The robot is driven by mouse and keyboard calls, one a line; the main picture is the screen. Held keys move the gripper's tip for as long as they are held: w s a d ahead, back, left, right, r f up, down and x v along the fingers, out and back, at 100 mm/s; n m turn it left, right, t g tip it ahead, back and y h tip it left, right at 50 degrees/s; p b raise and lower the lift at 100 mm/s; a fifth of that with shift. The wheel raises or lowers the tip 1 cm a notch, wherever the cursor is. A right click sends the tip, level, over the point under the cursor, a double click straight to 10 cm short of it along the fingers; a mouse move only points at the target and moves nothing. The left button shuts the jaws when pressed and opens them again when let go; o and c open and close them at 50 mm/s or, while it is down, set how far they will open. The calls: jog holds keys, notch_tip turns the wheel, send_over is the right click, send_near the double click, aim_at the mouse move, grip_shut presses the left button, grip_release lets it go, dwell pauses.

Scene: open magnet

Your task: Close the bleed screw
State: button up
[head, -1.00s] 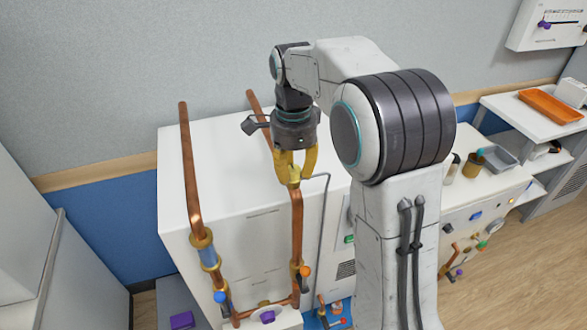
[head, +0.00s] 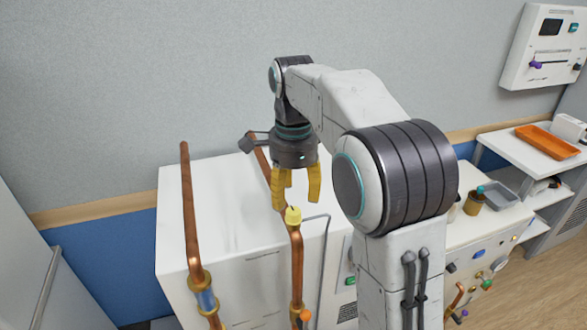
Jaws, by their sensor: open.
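My gripper (head: 297,203) points down with its yellow fingers open and empty. It is just above a small yellow cap (head: 293,214), which sits at the top of the bend of the right copper pipe (head: 297,260). The cap may be the bleed screw; no label shows. The fingertips look slightly above the cap, and I cannot tell whether either one touches it. Part of the pipe behind the gripper is hidden.
A white cabinet (head: 225,225) stands behind the pipes. A left copper pipe (head: 190,220) with a glass section rises beside it. A thin grey tube (head: 325,250) bends down right of the cap. An orange tray (head: 546,142) lies on a far-right shelf.

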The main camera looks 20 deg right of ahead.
aim_at(294, 211)
notch_tip(294, 211, up, 6)
jog(key=shift+r, duration=0.25)
dwell(0.7)
